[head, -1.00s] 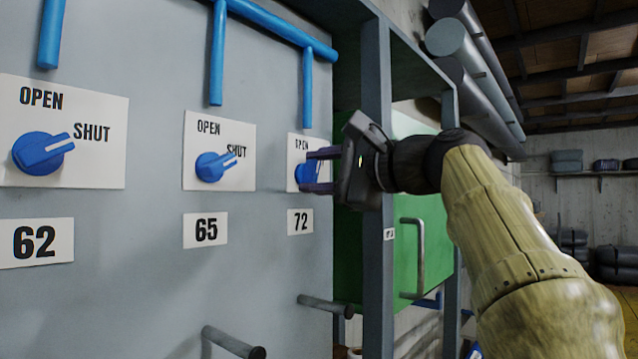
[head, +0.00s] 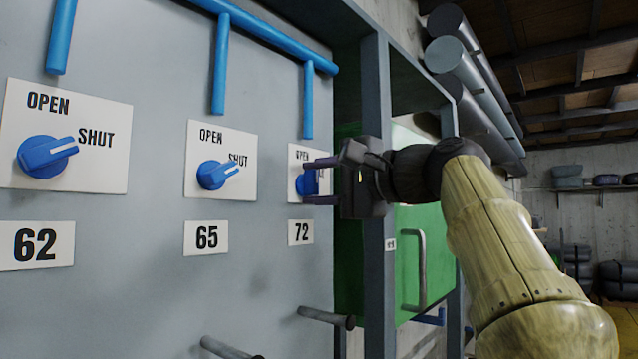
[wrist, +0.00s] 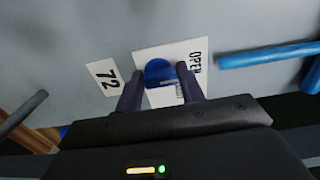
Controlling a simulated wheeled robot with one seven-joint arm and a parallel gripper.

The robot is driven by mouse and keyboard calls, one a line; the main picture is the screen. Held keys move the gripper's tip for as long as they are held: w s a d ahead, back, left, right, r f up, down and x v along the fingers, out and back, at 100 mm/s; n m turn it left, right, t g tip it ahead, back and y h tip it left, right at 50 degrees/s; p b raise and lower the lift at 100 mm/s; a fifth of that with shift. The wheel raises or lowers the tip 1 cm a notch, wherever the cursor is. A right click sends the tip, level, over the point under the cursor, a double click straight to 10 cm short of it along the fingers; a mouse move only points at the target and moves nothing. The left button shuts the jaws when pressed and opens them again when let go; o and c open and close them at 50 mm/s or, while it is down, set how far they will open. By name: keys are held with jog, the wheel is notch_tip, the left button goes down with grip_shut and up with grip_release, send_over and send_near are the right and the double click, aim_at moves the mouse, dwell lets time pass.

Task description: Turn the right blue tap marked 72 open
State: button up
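The blue tap marked 72 (head: 309,184) is a round knob on a white OPEN/SHUT plate, the rightmost of the taps in the head view. Its 72 label (head: 301,232) is below it. My gripper (head: 321,181) is open in front of this tap, one finger above and one below its right part. In the wrist view the blue knob (wrist: 159,72) shows between the two fingertips (wrist: 160,85), with a gap on each side. The knob's pointer is mostly hidden, and I cannot tell its exact angle or whether a finger touches it.
Blue taps marked 65 (head: 216,174) and 62 (head: 47,156) sit to the left, pointers toward SHUT. Blue pipes (head: 220,65) run above. Grey pegs (head: 326,317) stick out below. A grey post (head: 377,130) and green door (head: 408,262) stand right of the panel.

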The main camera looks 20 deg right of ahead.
jog(key=o, duration=0.4)
jog(key=b+v, duration=0.2)
jog(key=v, duration=1.5)
jog(key=shift+s+d+r+b, duration=0.1)
jog(key=shift+s+b, duration=0.1)
jog(key=shift+b, duration=0.15)
